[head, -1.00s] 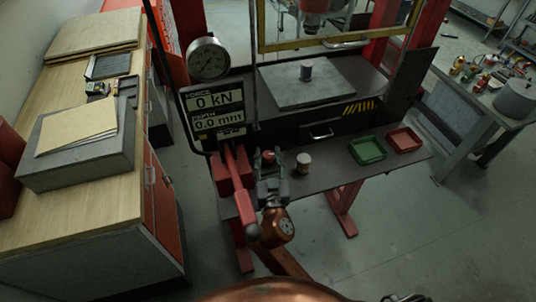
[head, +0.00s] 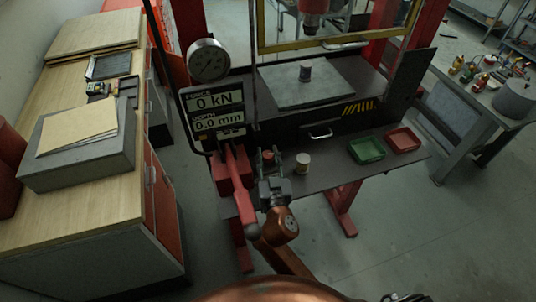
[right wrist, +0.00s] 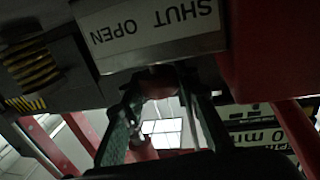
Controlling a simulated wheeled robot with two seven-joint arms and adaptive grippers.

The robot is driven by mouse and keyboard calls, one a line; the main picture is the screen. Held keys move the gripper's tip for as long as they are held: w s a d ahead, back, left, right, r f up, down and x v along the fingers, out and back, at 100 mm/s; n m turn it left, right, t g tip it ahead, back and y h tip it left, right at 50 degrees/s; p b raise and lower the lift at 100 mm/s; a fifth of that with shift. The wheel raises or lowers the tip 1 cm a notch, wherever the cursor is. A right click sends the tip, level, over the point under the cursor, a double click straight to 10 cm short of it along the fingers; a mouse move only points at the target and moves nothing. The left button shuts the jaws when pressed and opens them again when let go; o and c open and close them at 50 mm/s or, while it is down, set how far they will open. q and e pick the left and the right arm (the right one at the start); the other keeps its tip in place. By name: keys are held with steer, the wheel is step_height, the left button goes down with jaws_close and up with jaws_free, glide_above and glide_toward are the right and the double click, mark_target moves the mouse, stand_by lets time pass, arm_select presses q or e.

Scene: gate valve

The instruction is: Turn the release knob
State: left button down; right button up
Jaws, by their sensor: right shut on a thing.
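The release knob is a small red knob (head: 268,155) at the press's front, right of the red lever. It also shows in the right wrist view (right wrist: 158,84), under the upside-down "SHUT OPEN" label (right wrist: 150,28). My right gripper (head: 268,158) reaches it from below in the head view. Its two fingers stand on either side of the knob and are shut on it; they partly hide it. In the right wrist view the fingertips (right wrist: 162,86) flank the knob. My left gripper is not in view.
A red lever (head: 239,185) stands close left of the gripper. A cream-topped jar (head: 303,162) is close on the right. A green tray (head: 367,150) and a red tray (head: 403,140) lie farther right on the shelf. The display (head: 214,112) reads 0 kN and 0.0 mm.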

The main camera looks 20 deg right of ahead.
steer(key=n+y+p, duration=0.2)
steer(key=y, duration=0.1)
steer(key=n+y+p, duration=0.1)
steer(key=y+p, duration=0.1)
steer(key=shift+r, duration=0.25)
steer(key=shift+f+n+y+p, duration=0.15)
steer(key=shift+n+y+p, duration=0.35)
steer(key=shift+y, duration=0.2)
steer(key=shift+f, duration=0.1)
steer(key=o, duration=0.9)
steer(key=v, duration=1.2)
